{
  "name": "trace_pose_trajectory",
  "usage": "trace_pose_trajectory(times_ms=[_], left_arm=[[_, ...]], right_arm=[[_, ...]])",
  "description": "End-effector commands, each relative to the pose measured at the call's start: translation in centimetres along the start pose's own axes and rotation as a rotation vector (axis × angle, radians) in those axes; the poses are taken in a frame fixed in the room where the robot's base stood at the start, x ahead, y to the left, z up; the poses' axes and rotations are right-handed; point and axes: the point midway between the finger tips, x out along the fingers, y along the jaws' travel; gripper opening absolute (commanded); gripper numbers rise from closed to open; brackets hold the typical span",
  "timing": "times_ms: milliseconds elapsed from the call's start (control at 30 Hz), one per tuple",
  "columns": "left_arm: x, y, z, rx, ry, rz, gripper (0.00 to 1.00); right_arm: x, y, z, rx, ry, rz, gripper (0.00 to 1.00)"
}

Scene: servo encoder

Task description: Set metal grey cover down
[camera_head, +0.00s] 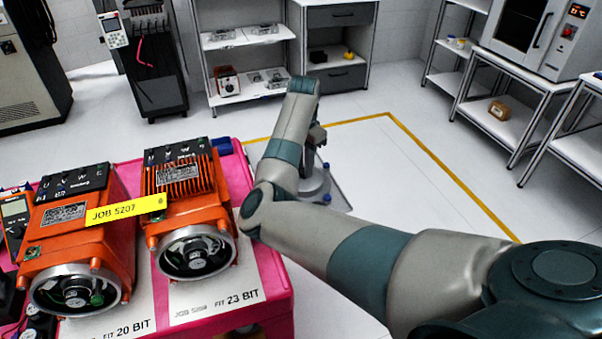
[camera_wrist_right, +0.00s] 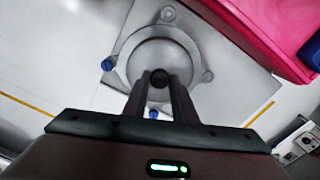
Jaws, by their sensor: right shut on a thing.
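The metal grey cover (camera_head: 313,181) is a round, ringed piece with lugs, to the right of the pink bench. In the right wrist view, the cover (camera_wrist_right: 140,58) lies beyond the fingers, over a grey square board (camera_wrist_right: 235,100). Blue knobs show at two of its lugs. My right gripper (camera_head: 318,138) points down above the cover. In the wrist view its fingers (camera_wrist_right: 160,82) are shut on a dark round knob at the middle of the cover. I cannot tell whether the cover touches the board. My left gripper is not in view.
The pink bench (camera_head: 270,262) carries two orange servo motors (camera_head: 72,235) (camera_head: 188,205), a yellow JOB 5207 tag (camera_head: 125,210) and a meter (camera_head: 14,222). A blue item (camera_head: 222,146) sits at its back corner. Yellow-lined floor (camera_head: 420,195) beyond is clear. Shelves stand behind.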

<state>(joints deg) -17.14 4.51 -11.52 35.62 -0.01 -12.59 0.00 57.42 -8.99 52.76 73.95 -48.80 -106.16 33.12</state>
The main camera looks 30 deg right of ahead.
Motion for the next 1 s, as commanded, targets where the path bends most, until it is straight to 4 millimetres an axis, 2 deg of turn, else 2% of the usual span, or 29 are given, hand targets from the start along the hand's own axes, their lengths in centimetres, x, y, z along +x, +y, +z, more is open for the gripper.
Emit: trace_pose_trajectory(times_ms=[133, 533, 833, 1000], left_arm=[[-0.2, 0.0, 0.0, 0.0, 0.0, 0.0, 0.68], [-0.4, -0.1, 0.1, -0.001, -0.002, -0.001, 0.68], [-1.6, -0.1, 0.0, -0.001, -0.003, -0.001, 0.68], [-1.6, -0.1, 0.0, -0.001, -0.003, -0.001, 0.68]], right_arm=[[0.4, -0.8, 0.2, 0.0, 0.0, -0.001, 0.03], [0.8, -0.8, 0.2, 0.0, 0.0, -0.001, 0.03], [4.0, -0.8, 0.3, -0.001, -0.002, -0.001, 0.03], [4.5, -0.8, 0.3, 0.0, 0.001, -0.003, 0.03]])
